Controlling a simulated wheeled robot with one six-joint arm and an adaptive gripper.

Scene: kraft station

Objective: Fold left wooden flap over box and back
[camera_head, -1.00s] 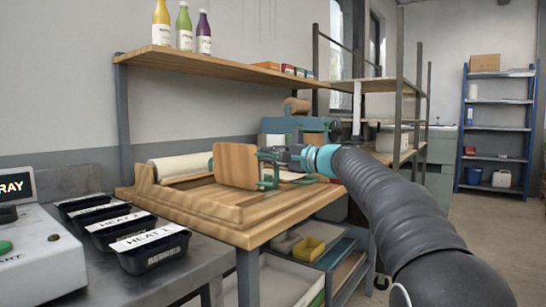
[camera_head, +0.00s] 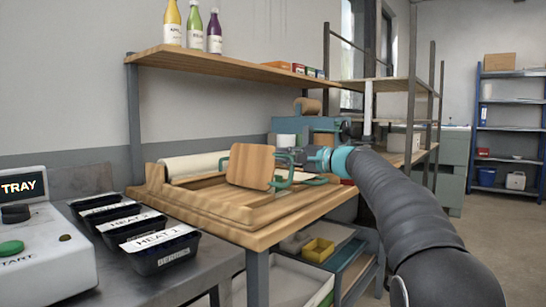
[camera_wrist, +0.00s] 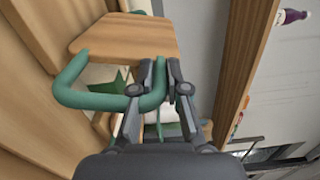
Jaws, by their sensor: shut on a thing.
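A small wooden flap (camera_head: 250,166) stands up and tilted over the wooden station on the table in the head view. In the wrist view the flap (camera_wrist: 125,38) shows at the top, with a green bar handle (camera_wrist: 72,88) bent beside it. My gripper (camera_wrist: 163,78) is shut on this green handle, and its fingers hide part of the bar. In the head view my gripper (camera_head: 292,157) reaches in from the right, behind the flap's right edge. More green bars (camera_head: 308,181) show right of the flap. The box cannot be made out clearly; the flap and gripper block the view.
A white roll (camera_head: 195,165) lies behind the wooden station (camera_head: 195,208). Black trays (camera_head: 160,248) with labels and a control unit (camera_head: 35,235) stand at the left. A shelf (camera_head: 215,62) with bottles hangs above. A metal rack (camera_head: 412,95) stands behind my arm.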

